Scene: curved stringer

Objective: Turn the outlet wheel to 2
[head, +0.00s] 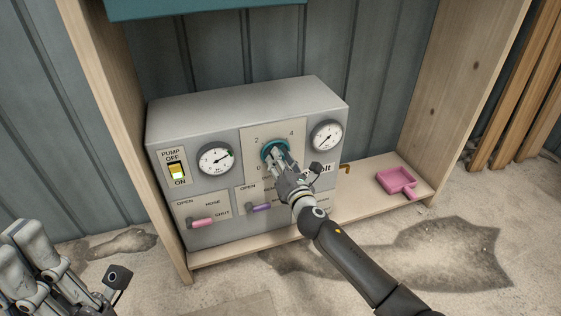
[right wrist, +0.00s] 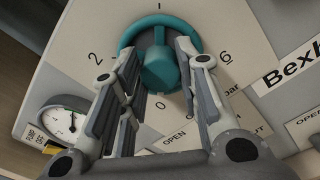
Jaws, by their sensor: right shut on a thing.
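The outlet wheel (head: 268,148) is a teal round wheel on the light plate of the grey panel, with 2 and 4 printed above it. In the right wrist view the teal wheel (right wrist: 160,68) has a protruding hub and a spoke, with 2 at its left, 6 at its right and 0 below. My right gripper (head: 275,157) reaches it from the front, shut on the wheel, one finger on each side of the hub. Which number the wheel points to is unclear. My left gripper (head: 35,240) is at the lower left, away from the panel; its opening is unclear.
The grey panel (head: 240,105) carries two gauges (head: 215,158), a yellow pump switch (head: 177,171), a pink lever (head: 202,222) and a purple lever (head: 261,207). A pink scoop-like tray (head: 397,181) lies on the wooden shelf at right. Wooden side boards (head: 455,90) flank the panel.

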